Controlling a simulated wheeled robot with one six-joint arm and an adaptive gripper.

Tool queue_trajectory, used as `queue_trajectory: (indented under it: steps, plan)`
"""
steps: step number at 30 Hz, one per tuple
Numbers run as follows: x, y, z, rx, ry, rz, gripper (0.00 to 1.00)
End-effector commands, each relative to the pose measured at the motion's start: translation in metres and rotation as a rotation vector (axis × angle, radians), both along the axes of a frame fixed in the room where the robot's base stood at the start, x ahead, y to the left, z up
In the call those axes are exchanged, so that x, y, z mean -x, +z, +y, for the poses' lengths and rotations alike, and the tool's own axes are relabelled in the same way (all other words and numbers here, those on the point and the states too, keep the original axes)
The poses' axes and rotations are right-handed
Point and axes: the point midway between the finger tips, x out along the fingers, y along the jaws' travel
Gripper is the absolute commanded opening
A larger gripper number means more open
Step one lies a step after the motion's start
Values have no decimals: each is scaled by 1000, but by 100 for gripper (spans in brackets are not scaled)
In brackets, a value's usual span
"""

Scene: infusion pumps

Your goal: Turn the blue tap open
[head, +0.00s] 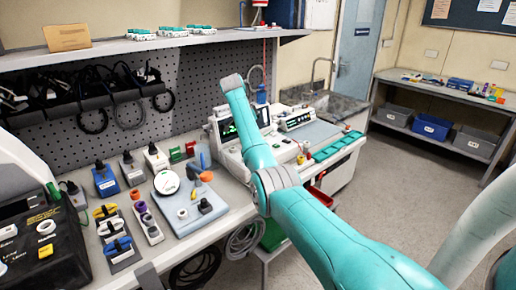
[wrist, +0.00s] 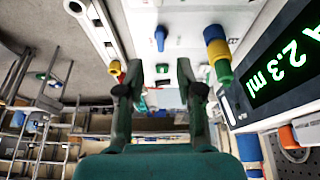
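A small blue lever-like part (wrist: 160,38), which looks like the blue tap, stands on a white surface at the top middle of the wrist view. My gripper (wrist: 160,70) is open, with its two dark green fingers apart and nothing between them. The blue part shows just beyond the fingertips, between their lines, and I see no contact. A pump with a lit green display (wrist: 283,68) is at the right of the wrist view. In the head view my arm reaches over to the pump (head: 226,133), and my gripper and the blue part cannot be made out there.
A stacked yellow, blue and green part (wrist: 217,50) stands right of the fingers in the wrist view. The bench also holds a grey-blue board with an orange-handled part (head: 203,211) and several small connectors. A pegboard (head: 190,88) rises behind. The floor (head: 400,185) at right is clear.

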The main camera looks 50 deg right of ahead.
Motion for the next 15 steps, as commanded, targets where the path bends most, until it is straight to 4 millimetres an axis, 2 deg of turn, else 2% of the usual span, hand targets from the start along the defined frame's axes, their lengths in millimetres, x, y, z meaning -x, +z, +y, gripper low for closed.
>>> queue_trajectory:
  steps: [1,6,15]
  plan:
    - [2,-10,-4,-2,0,3,36]
    - [4,-38,-14,-1,1,1,36]
    - [6,-67,-27,0,2,1,36]
